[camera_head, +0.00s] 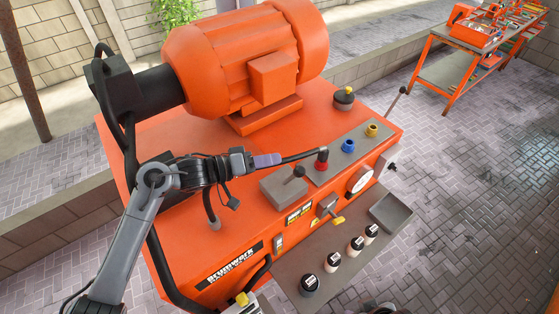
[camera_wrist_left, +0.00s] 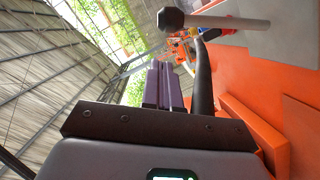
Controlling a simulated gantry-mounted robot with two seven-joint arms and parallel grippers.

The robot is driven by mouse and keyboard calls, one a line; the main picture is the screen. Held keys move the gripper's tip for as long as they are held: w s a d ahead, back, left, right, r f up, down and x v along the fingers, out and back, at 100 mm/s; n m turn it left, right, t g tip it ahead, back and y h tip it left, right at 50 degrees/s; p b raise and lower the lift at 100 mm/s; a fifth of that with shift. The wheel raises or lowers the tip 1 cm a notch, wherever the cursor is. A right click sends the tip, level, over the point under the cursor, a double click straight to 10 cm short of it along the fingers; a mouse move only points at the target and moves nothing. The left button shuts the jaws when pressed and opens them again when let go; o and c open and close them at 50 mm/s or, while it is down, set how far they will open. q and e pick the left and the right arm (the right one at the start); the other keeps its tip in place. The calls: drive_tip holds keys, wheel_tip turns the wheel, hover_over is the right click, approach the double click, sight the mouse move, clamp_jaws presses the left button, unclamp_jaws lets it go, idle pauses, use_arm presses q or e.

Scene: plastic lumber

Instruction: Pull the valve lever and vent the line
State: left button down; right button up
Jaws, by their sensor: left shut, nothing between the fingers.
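My left gripper (camera_head: 266,160) has purple fingers and reaches over the orange machine from the left. In the left wrist view its fingers (camera_wrist_left: 163,85) are together, with nothing between them. A short lever with a dark knob (camera_head: 299,171) stands on a grey box to the right of and below the gripper in the head view, apart from it. A knobbed rod (camera_wrist_left: 172,19) shows beyond the fingertips in the wrist view. A yellow-ended lever (camera_head: 337,219) sits on the front panel, and a long dark-knobbed lever (camera_head: 403,90) leans at the right end. My right gripper is not in view.
Blue (camera_head: 348,146) and yellow (camera_head: 372,130) fittings follow. Several dark-topped jars stand on the front shelf (camera_head: 345,275). A motor (camera_head: 245,60) stands behind.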

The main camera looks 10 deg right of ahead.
use_arm(q)
drive_tip(key=b+v, duration=0.2)
drive_tip(key=v, duration=0.7)
drive_tip(key=shift+a+b, duration=0.3)
drive_tip(key=shift+a, duration=0.05)
drive_tip(key=shift+s+f, duration=0.15)
drive_tip(key=shift+s, duration=0.05)
